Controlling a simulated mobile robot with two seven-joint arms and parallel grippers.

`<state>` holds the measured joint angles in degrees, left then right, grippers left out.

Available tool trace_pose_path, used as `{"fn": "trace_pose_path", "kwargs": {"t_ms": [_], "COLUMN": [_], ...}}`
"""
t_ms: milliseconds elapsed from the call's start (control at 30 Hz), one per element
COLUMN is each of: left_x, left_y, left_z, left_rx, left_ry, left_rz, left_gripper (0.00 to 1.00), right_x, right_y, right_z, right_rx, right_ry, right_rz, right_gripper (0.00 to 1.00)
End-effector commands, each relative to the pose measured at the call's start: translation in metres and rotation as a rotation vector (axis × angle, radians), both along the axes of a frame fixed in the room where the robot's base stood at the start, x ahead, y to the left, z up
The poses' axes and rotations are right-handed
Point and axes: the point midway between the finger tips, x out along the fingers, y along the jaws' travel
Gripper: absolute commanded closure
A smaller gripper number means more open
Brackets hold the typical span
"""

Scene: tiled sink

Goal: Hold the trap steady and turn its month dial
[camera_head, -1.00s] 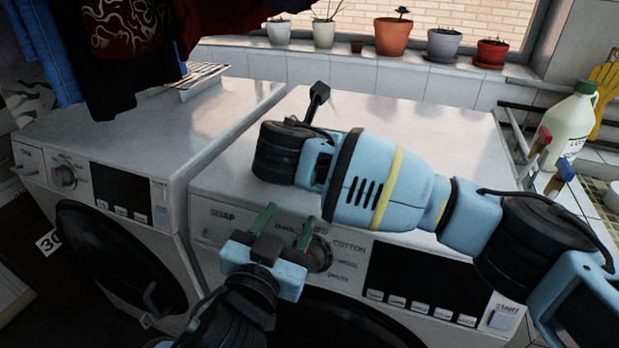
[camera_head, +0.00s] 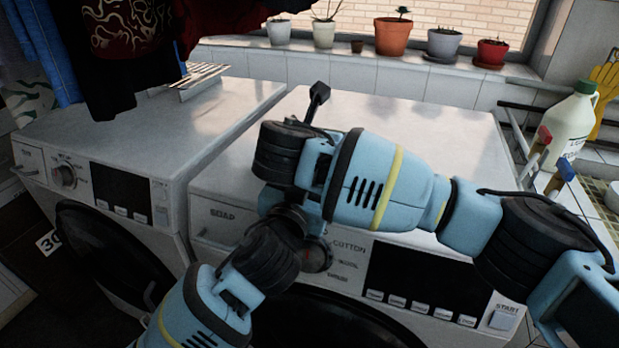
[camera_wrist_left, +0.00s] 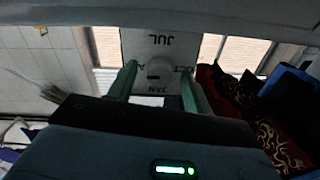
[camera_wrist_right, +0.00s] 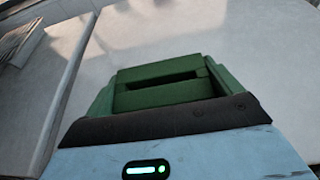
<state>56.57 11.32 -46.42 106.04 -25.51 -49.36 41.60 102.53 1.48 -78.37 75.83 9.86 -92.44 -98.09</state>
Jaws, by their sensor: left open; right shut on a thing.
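The trap (camera_wrist_left: 140,47) shows in the left wrist view as a pale grey plate with upside-down month letters, JUL and JAN among them. Its round month dial (camera_wrist_left: 160,68) sits in the middle with a dark mark. My left gripper (camera_wrist_left: 163,80) is open, its green fingers on either side of the dial; contact is unclear. My right gripper (camera_wrist_right: 160,85) is closed above a white machine top, and its green fingers show a narrow dark slot. What it grips is hidden in its wrist view. In the head view, my arms hide the trap and both fingertips.
Two white washing machines (camera_head: 400,110) (camera_head: 190,125) stand side by side under my arms. Hanging clothes (camera_head: 110,50) are at upper left, potted plants (camera_head: 394,38) on the sill. A white bottle (camera_head: 568,125) stands at right. The right machine's rear top is clear.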

Motion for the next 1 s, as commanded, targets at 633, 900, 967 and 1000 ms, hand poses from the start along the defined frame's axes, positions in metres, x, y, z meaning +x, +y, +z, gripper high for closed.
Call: {"fn": "trace_pose_path", "kwargs": {"t_ms": [633, 900, 967, 1000], "left_x": [0.0, -0.0001, -0.0002, -0.0002], "left_y": [-0.0002, 0.0001, 0.0001, 0.0], "left_z": [-0.0001, -0.0008, -0.0007, -0.0006], "left_rx": [0.003, 0.149, 0.2, 0.233], "left_ry": [-0.001, -0.043, -0.059, -0.069], "left_rz": [0.0, 0.001, 0.0, -0.001], "left_gripper": [0.95, 0.95, 0.95, 0.95], "right_x": [0.0001, 0.0001, 0.0001, 0.0001], "right_y": [0.0001, 0.0, -0.0001, -0.0001], "right_z": [0.0006, 0.0006, 0.0006, 0.0006], "right_rx": [0.001, 0.001, 0.001, 0.001], "right_ry": [-0.001, -0.001, -0.001, -0.001], "right_rz": [0.0, 0.0, 0.0, 0.0], "right_gripper": [0.35, 0.35, 0.35, 0.35]}}
